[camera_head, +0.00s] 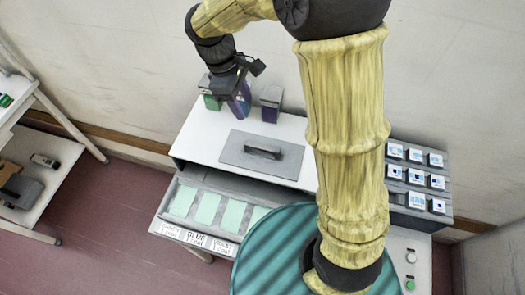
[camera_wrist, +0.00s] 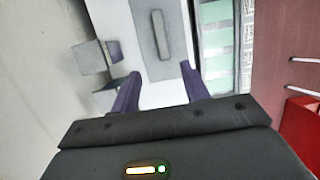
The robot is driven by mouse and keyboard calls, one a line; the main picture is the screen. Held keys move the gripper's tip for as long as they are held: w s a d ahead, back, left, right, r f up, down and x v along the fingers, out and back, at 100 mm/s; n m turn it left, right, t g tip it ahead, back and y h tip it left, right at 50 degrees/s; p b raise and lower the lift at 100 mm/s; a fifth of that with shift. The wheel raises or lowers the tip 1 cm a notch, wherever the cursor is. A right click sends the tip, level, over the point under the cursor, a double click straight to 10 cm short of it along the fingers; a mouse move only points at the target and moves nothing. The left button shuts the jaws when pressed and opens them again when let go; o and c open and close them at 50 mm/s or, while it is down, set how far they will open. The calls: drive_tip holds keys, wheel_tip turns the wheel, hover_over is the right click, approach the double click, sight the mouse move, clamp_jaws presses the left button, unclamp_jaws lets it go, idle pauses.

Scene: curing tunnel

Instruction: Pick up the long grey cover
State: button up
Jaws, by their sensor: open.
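The long grey cover (camera_head: 236,150) is a flat grey rectangular plate with a dark raised bar handle (camera_head: 263,152) along its middle. It lies flat on the white tabletop (camera_head: 202,140). In the wrist view the cover (camera_wrist: 177,68) shows ahead of my fingers, with its handle (camera_wrist: 161,36) running lengthwise away from me. My gripper (camera_head: 239,100) is above the back of the table, behind and left of the cover. In the wrist view my gripper (camera_wrist: 161,75) has its two purple fingers spread apart with nothing between them. The cover's near end lies beyond the fingertips.
A green-fronted box (camera_head: 209,93) and a purple-fronted box (camera_head: 270,104) stand at the table's back, close to my gripper. A tray of pale green pads (camera_head: 207,206) is along the front. A grey rack of white blocks (camera_head: 412,180) stands right. The wall is close behind.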

drive_tip(key=p, duration=0.3)
hover_over(262, 146)
drive_tip(key=a, duration=0.2)
drive_tip(key=f, duration=1.2)
drive_tip(key=shift+w+d, duration=0.2)
drive_tip(key=shift+w, duration=0.15)
drive_tip(key=shift+r, duration=0.1)
drive_tip(key=shift+p+x, duration=0.6)
drive_tip(key=shift+x, duration=0.15)
drive_tip(key=p+x, duration=0.1)
drive_tip(key=x, duration=0.2)
drive_tip(key=shift+s, duration=0.15)
drive_tip(key=shift+d+f, duration=0.1)
drive_tip(key=shift+f, duration=0.25)
drive_tip(key=shift+f, duration=0.25)
